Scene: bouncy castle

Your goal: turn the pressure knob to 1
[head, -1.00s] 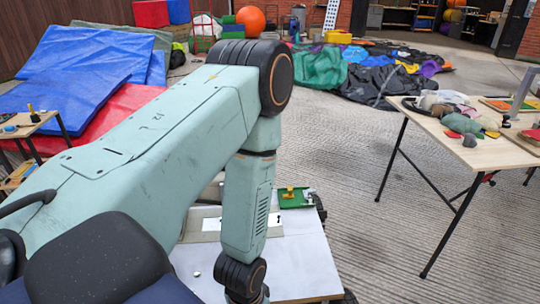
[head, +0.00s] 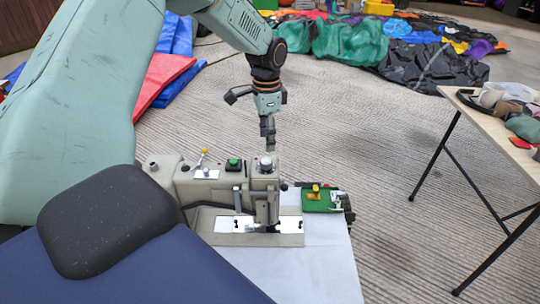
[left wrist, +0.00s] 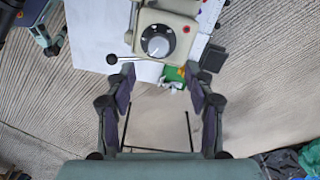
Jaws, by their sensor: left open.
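The pressure knob (head: 266,163) stands upright on top of the beige machine head (head: 264,180) in the head view. In the left wrist view the knob (left wrist: 157,43) is a silver cap within a dark dial ring; its marks are too small to read. My left gripper (head: 268,147) points down just above the knob in the head view. In the left wrist view, the open fingers of my left gripper (left wrist: 159,68) are empty, and the knob shows beyond and between their tips. My right gripper is not in view.
The machine stands on a white table (head: 310,262). A green tray (head: 322,208) with small yellow parts sits right of it. A lever with a black ball (left wrist: 112,59) juts from the machine head. A wooden table (head: 510,150) with fabric stands at the right. Carpet between is clear.

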